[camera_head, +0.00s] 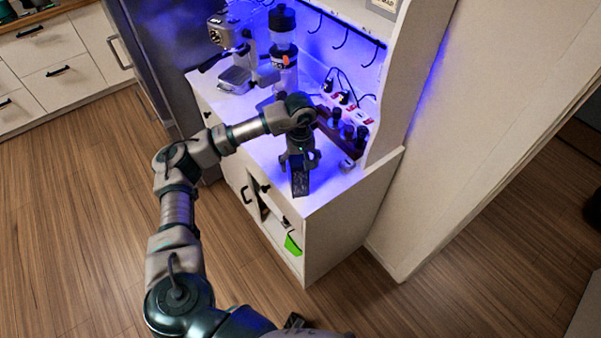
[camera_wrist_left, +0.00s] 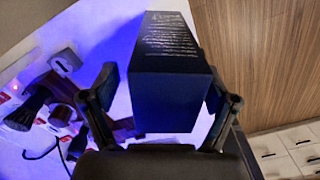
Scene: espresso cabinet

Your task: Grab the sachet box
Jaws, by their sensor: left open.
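The sachet box is a dark, upright-looking block with pale printed lines (camera_wrist_left: 168,85). It also shows in the head view, near the front right corner of the white cabinet top (camera_head: 300,182). My left gripper (camera_head: 301,162) is over the cabinet top right at the box. In the left wrist view its two fingers (camera_wrist_left: 163,98) are spread, with the box between them. A gap shows beside the left-hand finger; the right-hand finger is close to the box, and I cannot tell if it touches. My right gripper is not seen.
A coffee machine (camera_head: 232,40) and a grinder (camera_head: 283,55) stand farther back on the cabinet. A dark holder with tools (camera_head: 345,130) stands close to the right of my gripper, against the wall panel. A green item (camera_head: 292,243) sits in the open shelf below.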

